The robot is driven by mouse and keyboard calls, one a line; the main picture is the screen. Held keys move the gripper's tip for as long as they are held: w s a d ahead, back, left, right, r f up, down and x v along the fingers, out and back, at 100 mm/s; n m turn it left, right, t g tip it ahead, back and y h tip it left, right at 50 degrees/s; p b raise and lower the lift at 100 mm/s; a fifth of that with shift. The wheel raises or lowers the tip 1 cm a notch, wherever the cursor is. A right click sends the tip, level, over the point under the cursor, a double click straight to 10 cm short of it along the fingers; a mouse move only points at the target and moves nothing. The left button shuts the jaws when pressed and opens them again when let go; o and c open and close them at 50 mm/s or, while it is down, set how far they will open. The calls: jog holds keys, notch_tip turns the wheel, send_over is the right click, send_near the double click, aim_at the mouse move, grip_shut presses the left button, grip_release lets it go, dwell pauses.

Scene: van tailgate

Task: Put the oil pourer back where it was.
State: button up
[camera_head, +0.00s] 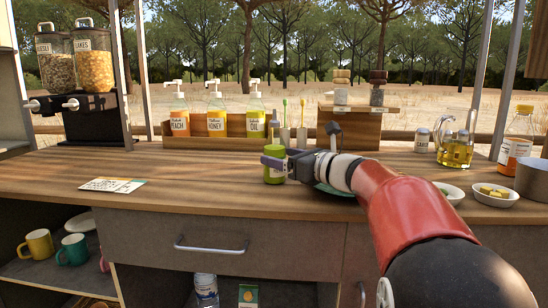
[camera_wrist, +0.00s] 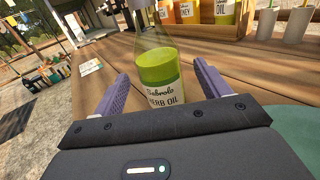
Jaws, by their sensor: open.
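A clear bottle of green oil labelled "herb oil" (camera_wrist: 160,72) stands upright on the wooden counter. In the head view its green lower part (camera_head: 274,176) shows beside my gripper (camera_head: 277,160). In the wrist view my gripper (camera_wrist: 160,78) is open, with one purple finger on each side of the bottle and gaps visible on both sides. My gripper's body hides the bottle's base, and the bottle's top is cut off in the wrist view. A glass jug of yellow oil (camera_head: 456,150) stands at the right of the counter.
A wooden rack (camera_head: 210,142) with several pump bottles stands behind. A dark green plate (camera_head: 335,190) lies under my wrist. White bowls (camera_head: 494,196) and a labelled bottle (camera_head: 517,140) are at right. A card (camera_head: 112,185) lies at left; the counter between is clear.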

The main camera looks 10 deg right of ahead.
aim_at(269, 153)
jog(key=p+x, duration=0.1)
jog(key=x, duration=0.4)
jog(key=c, duration=1.2)
jog(key=shift+r, duration=0.15)
jog(key=shift+c, duration=0.8)
